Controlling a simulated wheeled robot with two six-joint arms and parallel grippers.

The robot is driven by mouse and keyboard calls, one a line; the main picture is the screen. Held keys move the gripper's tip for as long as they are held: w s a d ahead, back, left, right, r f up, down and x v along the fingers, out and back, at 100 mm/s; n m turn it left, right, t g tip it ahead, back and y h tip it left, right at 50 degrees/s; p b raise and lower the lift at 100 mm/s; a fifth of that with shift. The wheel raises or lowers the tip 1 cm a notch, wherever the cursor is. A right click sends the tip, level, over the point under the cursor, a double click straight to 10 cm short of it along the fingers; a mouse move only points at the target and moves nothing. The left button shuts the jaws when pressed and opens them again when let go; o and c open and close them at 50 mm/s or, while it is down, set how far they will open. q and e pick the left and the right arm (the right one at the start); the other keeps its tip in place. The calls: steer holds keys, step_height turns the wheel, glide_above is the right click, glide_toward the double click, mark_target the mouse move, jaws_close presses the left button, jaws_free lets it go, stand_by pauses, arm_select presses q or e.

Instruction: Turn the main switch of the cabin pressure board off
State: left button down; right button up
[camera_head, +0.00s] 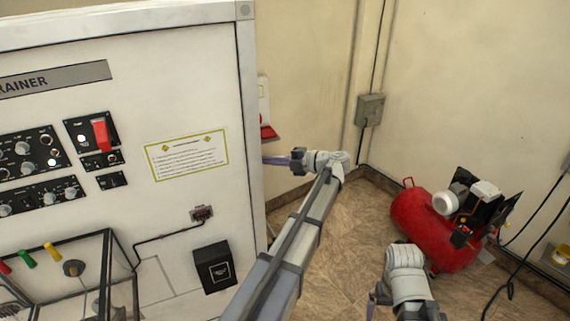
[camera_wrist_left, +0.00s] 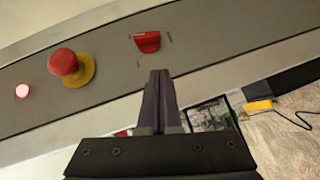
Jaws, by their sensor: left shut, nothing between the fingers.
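In the left wrist view a long grey panel strip (camera_wrist_left: 110,85) carries a red switch (camera_wrist_left: 147,42), a red mushroom button (camera_wrist_left: 64,62) on a yellow base and a lit red lamp (camera_wrist_left: 22,91). I cannot tell from the labels which board this is. My left gripper (camera_wrist_left: 160,75) is shut and empty, its fingertips close below the red switch in the picture; contact is not clear. In the head view my left gripper (camera_head: 266,161) points left past the trainer cabinet's right edge, which hides its tips. My right gripper (camera_head: 373,298) shows only partly at the bottom.
The white trainer cabinet (camera_head: 180,100) fills the left, with a red-covered switch (camera_head: 101,135) and knobs. A red compressor (camera_head: 430,232) stands on the floor at right. A grey box (camera_head: 370,109) is on the wall. Open floor lies between.

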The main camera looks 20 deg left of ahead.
arm_select(q)
steer(key=w+a, duration=0.1)
steer(key=w+a+f+b, duration=0.1)
steer(key=a, duration=0.1)
steer(key=shift+w+a, duration=0.15)
steer(key=shift+w, duration=0.1)
arm_select(e)
steer(key=shift+f, duration=0.6)
arm_select(q)
steer(key=shift+f, duration=0.15)
